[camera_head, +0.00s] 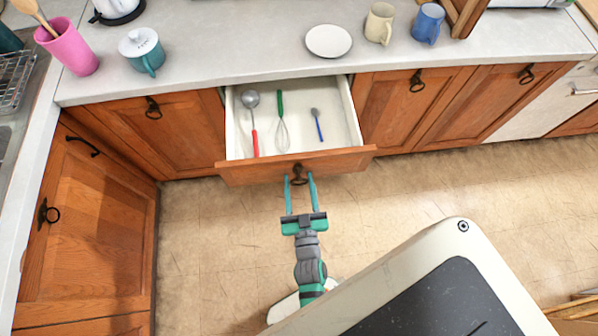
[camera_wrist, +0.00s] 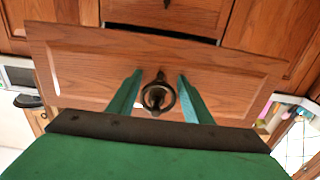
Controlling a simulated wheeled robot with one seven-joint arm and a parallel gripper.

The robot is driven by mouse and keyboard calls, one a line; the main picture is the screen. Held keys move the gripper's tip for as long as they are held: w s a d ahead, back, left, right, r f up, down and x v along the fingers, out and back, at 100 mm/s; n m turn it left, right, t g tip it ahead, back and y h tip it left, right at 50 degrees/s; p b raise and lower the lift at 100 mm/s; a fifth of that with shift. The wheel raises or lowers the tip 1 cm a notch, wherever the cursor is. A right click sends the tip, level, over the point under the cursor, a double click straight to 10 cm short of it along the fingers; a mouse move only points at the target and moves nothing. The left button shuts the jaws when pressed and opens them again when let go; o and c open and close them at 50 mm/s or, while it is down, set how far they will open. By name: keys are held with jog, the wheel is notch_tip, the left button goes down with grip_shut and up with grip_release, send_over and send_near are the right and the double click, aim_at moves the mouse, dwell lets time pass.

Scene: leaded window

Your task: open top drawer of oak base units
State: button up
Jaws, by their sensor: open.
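The top drawer (camera_head: 296,164) of the oak base units stands pulled out under the counter. A ladle, a green-handled whisk and a small blue utensil lie inside it. Its dark ring handle (camera_head: 299,174) hangs on the front panel and also shows in the wrist view (camera_wrist: 158,96). My gripper (camera_head: 300,183) is open, with one teal finger on each side of the ring handle. In the wrist view the fingers (camera_wrist: 153,92) stand apart from the ring, with gaps on both sides. Whether the fingertips touch the drawer front cannot be told.
Closed oak doors flank the drawer on the left (camera_head: 158,130) and right (camera_head: 405,105). The counter (camera_head: 230,50) holds a pink utensil cup (camera_head: 73,50), a teal lidded mug (camera_head: 142,52), a white plate (camera_head: 328,41) and two mugs.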

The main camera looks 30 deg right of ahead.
jog(key=v, duration=1)
jog(key=shift+s+a, duration=0.15)
jog(key=shift+s, duration=0.25)
jog(key=shift+a, duration=0.1)
jog(key=s+a+r+n+g+y, duration=0.1)
jog(key=s+a+r+n+y, duration=0.3)
jog(key=a+r, duration=0.6)
jog(key=s+a+y, duration=0.2)
jog(key=y, duration=0.1)
jog(key=shift+n, duration=0.3)
jog(key=shift+a, duration=0.1)
jog(key=c, duration=0.4)
